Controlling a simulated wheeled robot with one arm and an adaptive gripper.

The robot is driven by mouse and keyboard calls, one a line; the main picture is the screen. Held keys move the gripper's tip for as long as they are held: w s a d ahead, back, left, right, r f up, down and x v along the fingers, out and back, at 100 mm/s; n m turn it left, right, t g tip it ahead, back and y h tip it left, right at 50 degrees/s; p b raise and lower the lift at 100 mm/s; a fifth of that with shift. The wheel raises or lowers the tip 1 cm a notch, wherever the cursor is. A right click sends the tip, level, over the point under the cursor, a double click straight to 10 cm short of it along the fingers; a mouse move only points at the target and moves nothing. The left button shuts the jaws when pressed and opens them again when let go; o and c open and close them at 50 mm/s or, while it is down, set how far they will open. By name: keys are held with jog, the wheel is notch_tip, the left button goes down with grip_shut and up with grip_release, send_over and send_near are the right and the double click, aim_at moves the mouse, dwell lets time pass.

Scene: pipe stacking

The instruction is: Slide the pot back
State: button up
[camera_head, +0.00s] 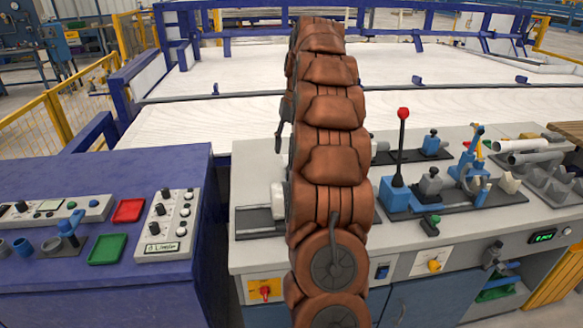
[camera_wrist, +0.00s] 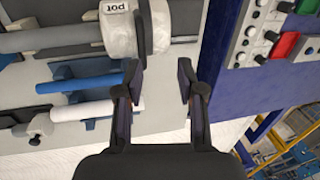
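The pot (camera_wrist: 118,30) is a white cylinder with the printed label "pot", at the top of the wrist view on a grey rail fixture. In the head view a white part (camera_head: 278,198), likely the pot, shows just left of my brown arm, which hides the rest. My gripper (camera_wrist: 158,72) is open in the wrist view, with nothing held between its two dark fingers. The left fingertip is just below the pot in the picture; I cannot tell whether it touches. In the head view my arm hides the gripper.
A blue cabinet with a grey button panel (camera_head: 168,226), a red tray (camera_head: 128,210) and a green tray (camera_head: 107,248) stands left. Right of my arm, the grey bench (camera_head: 405,262) carries a red-knobbed lever (camera_head: 402,140), clamps and pipes (camera_head: 520,145). A white bed (camera_head: 250,72) lies behind.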

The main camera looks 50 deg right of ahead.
jog(key=shift+w+d+f+p, duration=0.1)
jog(key=shift+d+f+p, duration=0.2)
jog(key=shift+f, duration=1.05)
jog(key=shift+w+d+f+p, duration=0.1)
jog(key=shift+d+f+p, duration=0.25)
jog(key=shift+f, duration=1)
jog(key=shift+w+d+f+p, duration=0.15)
jog(key=shift+d+f, duration=0.3)
jog(key=shift+f, duration=0.9)
grip_shut()
